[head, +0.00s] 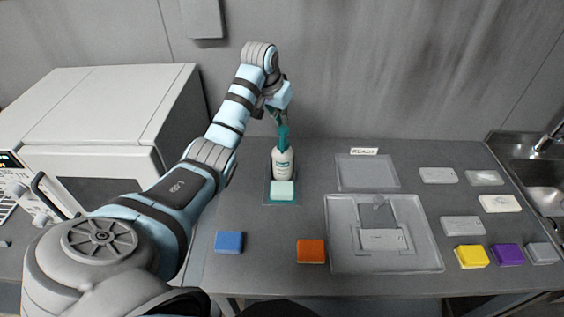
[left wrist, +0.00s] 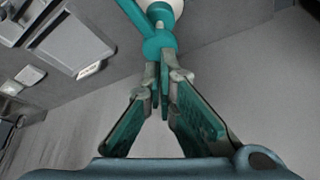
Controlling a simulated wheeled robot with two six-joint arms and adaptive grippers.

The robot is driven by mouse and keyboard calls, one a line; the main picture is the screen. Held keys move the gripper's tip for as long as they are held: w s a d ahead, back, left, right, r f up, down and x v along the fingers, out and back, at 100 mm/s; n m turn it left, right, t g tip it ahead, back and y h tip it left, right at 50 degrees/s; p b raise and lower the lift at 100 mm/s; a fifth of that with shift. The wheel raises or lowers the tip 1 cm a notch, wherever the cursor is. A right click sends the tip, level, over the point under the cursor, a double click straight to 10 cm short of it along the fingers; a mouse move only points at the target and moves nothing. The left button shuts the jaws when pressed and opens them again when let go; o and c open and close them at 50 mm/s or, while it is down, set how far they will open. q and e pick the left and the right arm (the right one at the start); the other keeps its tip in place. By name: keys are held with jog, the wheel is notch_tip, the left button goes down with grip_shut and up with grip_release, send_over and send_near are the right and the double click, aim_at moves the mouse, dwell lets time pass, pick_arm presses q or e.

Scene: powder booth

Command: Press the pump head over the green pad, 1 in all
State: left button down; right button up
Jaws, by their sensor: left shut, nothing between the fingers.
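A white pump bottle (head: 283,165) with a teal pump head (head: 283,134) stands upright on a small grey tray (head: 268,198) at the back of the table. The pale green pad (head: 283,190) lies on the tray in front of the bottle. My left gripper (head: 280,119) points down just above the pump head and is shut with nothing in it. In the left wrist view its closed fingertips (left wrist: 162,78) meet the outline of the pump head (left wrist: 160,42); I cannot tell if they touch it. My right gripper is not in view.
Blue (head: 229,242) and orange (head: 311,250) blocks lie near the front edge. A clear tray (head: 345,262) with a grey fixture is right of centre. Yellow (head: 471,255) and purple (head: 507,254) blocks are farther right. A white machine (head: 90,110) stands left, a sink (head: 540,170) right.

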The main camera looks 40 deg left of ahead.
pick_arm(q)
notch_tip(320, 180, up, 6)
dwell(0.6)
dwell(0.4)
